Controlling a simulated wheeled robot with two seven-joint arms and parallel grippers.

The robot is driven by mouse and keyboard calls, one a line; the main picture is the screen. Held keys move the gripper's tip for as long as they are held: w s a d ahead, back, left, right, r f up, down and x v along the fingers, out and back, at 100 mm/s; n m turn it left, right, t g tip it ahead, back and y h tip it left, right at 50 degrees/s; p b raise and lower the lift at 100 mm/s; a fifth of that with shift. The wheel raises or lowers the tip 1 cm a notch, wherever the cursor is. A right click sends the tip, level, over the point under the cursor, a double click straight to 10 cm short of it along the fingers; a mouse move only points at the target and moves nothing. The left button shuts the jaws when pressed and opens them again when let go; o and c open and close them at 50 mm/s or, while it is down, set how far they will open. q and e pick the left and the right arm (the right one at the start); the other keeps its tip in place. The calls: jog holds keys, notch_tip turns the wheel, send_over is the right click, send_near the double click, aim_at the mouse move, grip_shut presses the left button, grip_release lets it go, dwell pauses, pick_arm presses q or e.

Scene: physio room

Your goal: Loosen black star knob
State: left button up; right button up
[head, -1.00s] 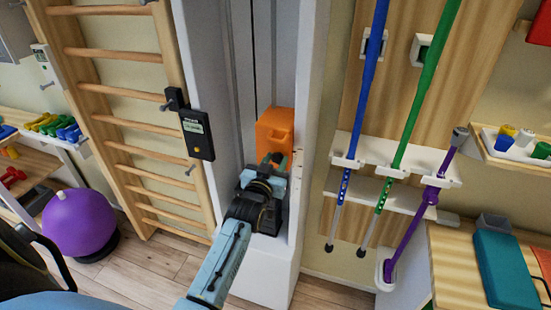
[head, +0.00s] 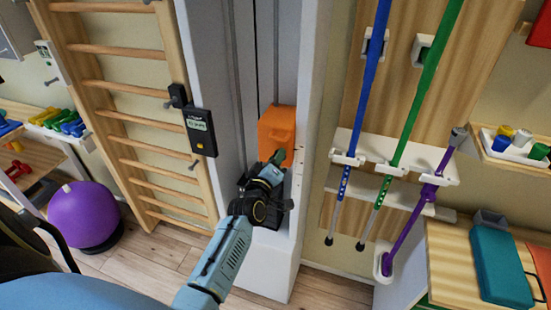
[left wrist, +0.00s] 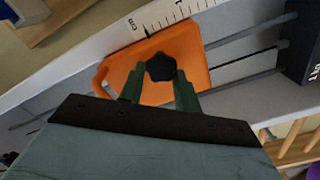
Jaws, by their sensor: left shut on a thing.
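The black star knob (left wrist: 160,67) sits on the face of an orange carriage (left wrist: 196,50) in the left wrist view. The orange carriage also shows in the head view (head: 278,127), on a white upright column. My left gripper (left wrist: 159,84) has its green fingers on both sides of the knob and is shut on it. In the head view my left gripper (head: 277,158) reaches the lower part of the carriage and hides the knob. My right gripper is not in view.
The white column (head: 312,150) has a scale marked cm along its edge. A black box with a display (head: 200,132) hangs left of it by wooden wall bars (head: 135,145). Blue (head: 368,75) and green (head: 430,80) poles hang on the right. A purple ball (head: 84,215) lies left.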

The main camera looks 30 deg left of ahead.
pick_arm(q)
jog(key=n, duration=0.8)
jog(key=n+b, duration=0.1)
jog(key=n, duration=0.4)
jog(key=shift+f, duration=0.3)
dwell(0.4)
jog(key=o, duration=1)
jog(key=shift+c, duration=0.2)
jog(key=shift+s, duration=0.1)
jog(key=b+v, duration=0.1)
jog(key=v, duration=1.2)
jog(key=shift+s, duration=0.1)
